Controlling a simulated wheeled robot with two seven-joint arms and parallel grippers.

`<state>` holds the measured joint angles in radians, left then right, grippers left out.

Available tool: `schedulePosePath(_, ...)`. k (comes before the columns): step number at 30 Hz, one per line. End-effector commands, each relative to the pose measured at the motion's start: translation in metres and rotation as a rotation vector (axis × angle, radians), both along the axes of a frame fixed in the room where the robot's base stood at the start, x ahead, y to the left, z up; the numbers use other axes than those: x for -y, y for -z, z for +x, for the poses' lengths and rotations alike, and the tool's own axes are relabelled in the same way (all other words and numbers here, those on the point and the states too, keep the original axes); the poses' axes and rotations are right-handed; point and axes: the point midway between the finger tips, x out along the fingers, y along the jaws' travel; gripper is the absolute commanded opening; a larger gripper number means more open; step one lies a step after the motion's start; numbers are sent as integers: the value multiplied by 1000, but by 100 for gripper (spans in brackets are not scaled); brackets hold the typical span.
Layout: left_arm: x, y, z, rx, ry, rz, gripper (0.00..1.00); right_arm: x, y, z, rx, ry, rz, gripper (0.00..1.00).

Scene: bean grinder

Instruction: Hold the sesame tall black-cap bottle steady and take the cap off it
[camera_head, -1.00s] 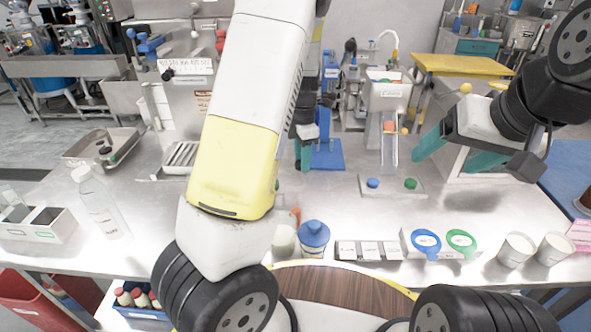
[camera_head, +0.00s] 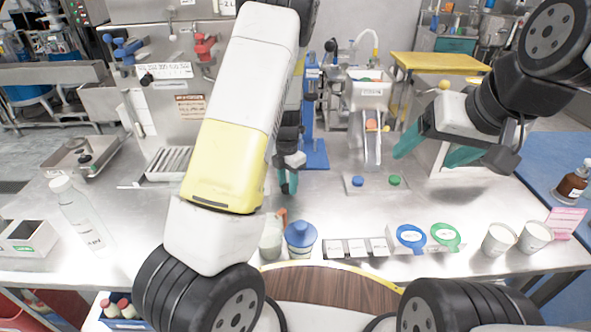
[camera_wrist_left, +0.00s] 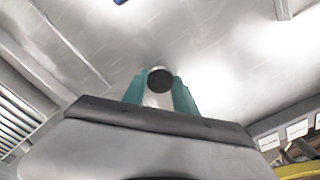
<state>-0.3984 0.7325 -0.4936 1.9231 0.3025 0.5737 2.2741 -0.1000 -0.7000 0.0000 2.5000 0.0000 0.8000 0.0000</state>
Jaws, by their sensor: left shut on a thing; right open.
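My left gripper (camera_head: 288,182) points down above the middle of the steel table, below the blue stand. In the left wrist view its teal fingers (camera_wrist_left: 159,92) are shut on the bottle (camera_wrist_left: 152,99). The bottle's round black cap (camera_wrist_left: 160,79) faces the camera between the fingertips; a little pale body shows under it. In the head view I cannot make out the bottle at the left fingers. No label is readable. My right gripper (camera_head: 435,150) is open and empty, to the right of the left one, with its teal fingers wide apart.
A clear white-capped bottle (camera_head: 83,214) stands at the left. A blue-lidded jar (camera_head: 301,240), small white boxes (camera_head: 356,248), blue and green ring tools (camera_head: 411,236) and two white cups (camera_head: 499,240) line the front edge. A dispenser (camera_head: 367,95) stands behind.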

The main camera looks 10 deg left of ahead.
Motion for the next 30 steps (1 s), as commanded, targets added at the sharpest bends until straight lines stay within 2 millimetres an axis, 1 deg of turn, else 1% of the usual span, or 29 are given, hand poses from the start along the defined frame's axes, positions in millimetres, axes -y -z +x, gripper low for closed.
schedulePosePath(1, -1, 6, 0, 0, -1, 0, 0, 0, 0, 0, 0, 0, 0, 78)
schedulePosePath(2, 0, 7, 0, 0, -1, 0, 0, 0, 0, 0, 0, 0, 0, 78)
schedulePosePath(11, 0, 9, 0, 0, 1, 0, 0, 0, 0, 0, 0, 0, 0, 78)
schedulePosePath(12, 0, 10, 0, 0, 1, 0, 36, 0, 0, 0, 0, 0, 0, 78)
schedulePosePath(14, 0, 9, 0, 1, 1, 0, 48, 0, 0, 0, 0, 0, 0, 78)
schedulePosePath(15, 0, 9, 0, 1, 1, 0, 56, 0, 0, 0, 0, 0, 0, 78)
schedulePosePath(25, 0, 8, 0, 1, 1, 0, 56, 0, 0, 0, 0, 0, 0, 78)
schedulePosePath(28, 0, 0, 1, 4, 1, 0, 56, 0, 0, 0, 0, 0, 0, 78)
schedulePosePath(30, 0, -9, 1, 4, 2, 0, 56, 0, 0, 0, 0, 0, 0, 78)
